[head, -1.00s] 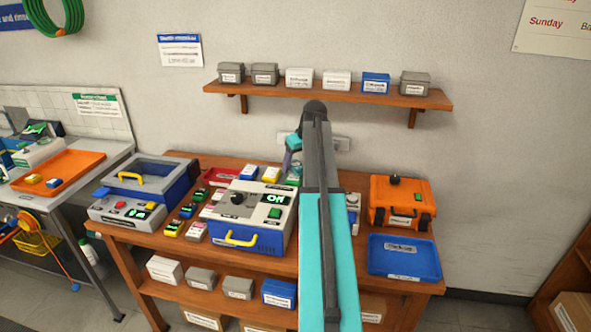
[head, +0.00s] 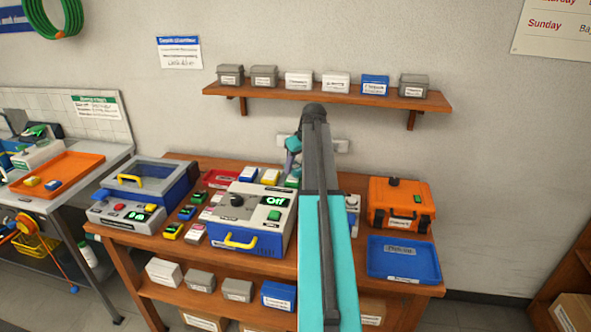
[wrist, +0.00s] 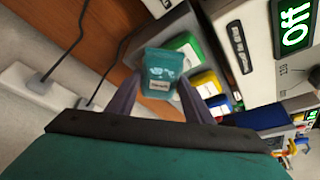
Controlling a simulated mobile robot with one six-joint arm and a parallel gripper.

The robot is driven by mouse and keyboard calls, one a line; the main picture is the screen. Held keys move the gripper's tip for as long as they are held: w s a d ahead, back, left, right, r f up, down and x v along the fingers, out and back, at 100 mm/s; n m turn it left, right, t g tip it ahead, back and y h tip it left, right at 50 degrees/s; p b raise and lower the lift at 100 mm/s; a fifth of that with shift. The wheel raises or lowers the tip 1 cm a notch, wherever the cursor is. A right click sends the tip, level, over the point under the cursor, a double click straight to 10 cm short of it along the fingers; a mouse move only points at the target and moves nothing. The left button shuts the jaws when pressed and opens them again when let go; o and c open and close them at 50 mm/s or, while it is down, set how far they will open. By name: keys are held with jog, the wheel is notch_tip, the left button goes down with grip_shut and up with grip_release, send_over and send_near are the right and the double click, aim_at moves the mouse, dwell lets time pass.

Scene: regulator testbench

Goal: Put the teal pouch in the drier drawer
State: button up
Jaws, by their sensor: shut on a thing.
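In the head view my gripper (head: 293,158) is behind the white box, over the back of the bench, partly hidden by my arm. The white box (head: 232,217) has a dark knob, a lit display reading "Off", a green button and a yellow handle (head: 240,241) on its closed-looking front. It may be the drier; its label is too small to read.
A blue-and-grey machine (head: 150,185) stands left of the white box. Small coloured boxes sit around it. An orange case (head: 400,205) and a blue tray (head: 404,259) are at the right. A shelf (head: 330,92) with several boxes hangs above. Cables run by the wall socket.

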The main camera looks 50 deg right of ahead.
aim_at(297, 167)
jog(key=shift+r, duration=0.2)
jog(key=shift+d+r+b, duration=0.1)
jog(key=shift+r+b, duration=0.5)
jog(key=shift+r, duration=1.05)
jog(key=shift+s+a+r, duration=0.15)
jog(key=shift+a, duration=0.05)
jog(key=s+a+r+b, duration=0.1)
jog(key=s+a+b, duration=0.2)
jog(key=s+a, duration=0.7)
jog(key=shift+s+r, duration=0.25)
jog(key=shift+s, duration=0.65)
jog(key=shift+a, duration=0.1)
